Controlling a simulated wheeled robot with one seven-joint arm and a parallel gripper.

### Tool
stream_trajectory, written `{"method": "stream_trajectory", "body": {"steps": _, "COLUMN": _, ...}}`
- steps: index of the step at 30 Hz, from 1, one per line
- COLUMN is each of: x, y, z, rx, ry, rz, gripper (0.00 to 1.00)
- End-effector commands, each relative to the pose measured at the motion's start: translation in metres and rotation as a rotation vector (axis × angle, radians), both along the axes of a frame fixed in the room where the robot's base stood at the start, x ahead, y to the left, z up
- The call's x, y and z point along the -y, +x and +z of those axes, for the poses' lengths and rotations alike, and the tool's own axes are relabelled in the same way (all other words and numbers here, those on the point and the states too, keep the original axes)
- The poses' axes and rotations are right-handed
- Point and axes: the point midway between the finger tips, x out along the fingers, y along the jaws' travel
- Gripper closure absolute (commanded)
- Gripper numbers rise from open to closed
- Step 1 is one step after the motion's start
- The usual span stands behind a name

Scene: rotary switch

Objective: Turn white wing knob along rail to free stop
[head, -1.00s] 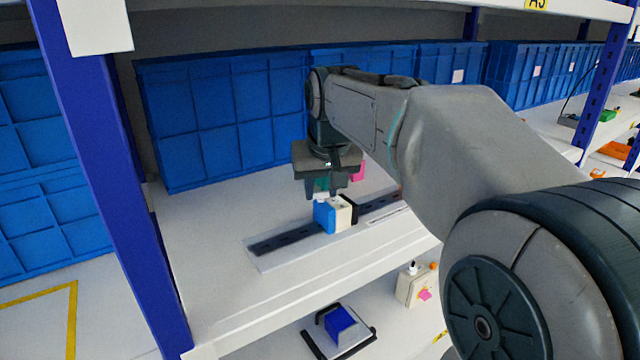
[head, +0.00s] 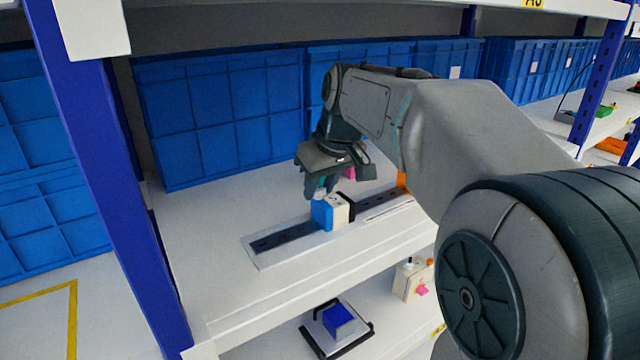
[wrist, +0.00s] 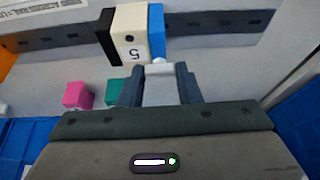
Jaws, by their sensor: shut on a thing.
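A row of blocks sits on a dark slotted rail (head: 283,237): a blue block (head: 321,214), a cream block (head: 338,211) and a black block. In the wrist view the cream block (wrist: 131,35) bears a "5" and the blue block (wrist: 157,32) stands beside it. The white wing knob (wrist: 160,84) shows as a pale piece between my fingers, by the blue block. My gripper (wrist: 160,78) is shut on it. In the head view my gripper (head: 319,194) is tilted, just behind the blue block, and hides the knob.
Pink (wrist: 77,95) and teal (wrist: 114,92) blocks stand close to my gripper on the shelf. Blue bins (head: 220,115) line the back. A blue upright (head: 110,190) stands at left. The shelf in front of the rail is clear.

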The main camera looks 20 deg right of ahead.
Motion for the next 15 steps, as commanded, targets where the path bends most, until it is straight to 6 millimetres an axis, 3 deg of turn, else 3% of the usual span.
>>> {"method": "stream_trajectory", "body": {"steps": 4, "x": 0.0, "y": -0.0001, "z": 0.0, "rx": 0.0, "ry": 0.0, "rz": 0.001, "gripper": 0.92}}
{"method": "stream_trajectory", "body": {"steps": 5, "x": 0.0, "y": -0.0001, "z": 0.0, "rx": 0.0, "ry": 0.0, "rz": 0.001, "gripper": 0.64}}
{"method": "stream_trajectory", "body": {"steps": 7, "x": 0.0, "y": -0.0001, "z": 0.0, "rx": 0.0, "ry": 0.0, "rz": 0.0, "gripper": 0.47}}
{"method": "stream_trajectory", "body": {"steps": 15, "x": 0.0001, "y": -0.0003, "z": 0.0006, "rx": 0.0, "ry": 0.0, "rz": -0.001, "gripper": 0.47}}
